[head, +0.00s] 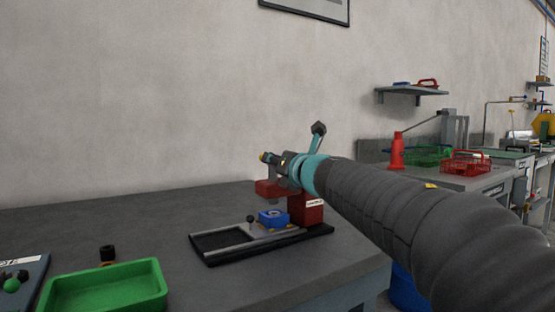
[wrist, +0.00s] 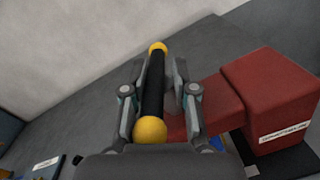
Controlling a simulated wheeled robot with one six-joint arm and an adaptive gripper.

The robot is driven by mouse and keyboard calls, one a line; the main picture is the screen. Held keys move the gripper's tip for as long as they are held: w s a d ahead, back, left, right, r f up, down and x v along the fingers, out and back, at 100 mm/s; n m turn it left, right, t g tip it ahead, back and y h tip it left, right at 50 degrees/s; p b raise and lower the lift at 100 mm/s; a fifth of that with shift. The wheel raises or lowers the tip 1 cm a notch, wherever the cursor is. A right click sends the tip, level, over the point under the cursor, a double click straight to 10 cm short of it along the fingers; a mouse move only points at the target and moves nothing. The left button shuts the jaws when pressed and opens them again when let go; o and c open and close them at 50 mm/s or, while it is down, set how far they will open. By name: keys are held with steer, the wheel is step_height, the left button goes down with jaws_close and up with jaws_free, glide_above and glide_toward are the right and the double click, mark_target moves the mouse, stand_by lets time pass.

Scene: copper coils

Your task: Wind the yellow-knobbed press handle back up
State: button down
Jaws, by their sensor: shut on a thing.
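The press handle (wrist: 155,85) is a black bar with a yellow knob (wrist: 150,130) at the near end and another at the far end in the wrist view. My gripper (wrist: 160,95) has one finger on each side of the bar and is shut on it. In the head view my gripper (head: 281,163) is at the top of the red press (head: 306,209), where one yellow knob (head: 263,157) shows at its left tip. The press's red head also shows in the wrist view (wrist: 215,100). My arm hides part of the press in the head view.
A blue block (head: 273,217) sits below the press head, on a grey slide with a small black knob (head: 250,218). A green tray (head: 105,288) stands at the front left, with a small black cylinder (head: 107,253) behind it. The bench left of the press is mostly clear.

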steer(key=shift+a+f+n+g+y, duration=0.3)
steer(key=shift+f+n+g+y, duration=0.25)
steer(key=shift+y, duration=0.25)
steer(key=c, duration=1.3)
jaws_free()
steer(key=shift+c, duration=0.2)
steer(key=shift+o, duration=1.3)
steer(key=shift+s+a, duration=0.1)
steer(key=shift+a, duration=0.1)
steer(key=shift+r, duration=0.1)
steer(key=shift+d+r, duration=0.2)
steer(key=shift+d, duration=0.1)
steer(key=shift+s+d, duration=0.3)
steer(key=shift+s, duration=0.05)
steer(key=v, duration=1.1)
steer(key=shift+a, duration=0.1)
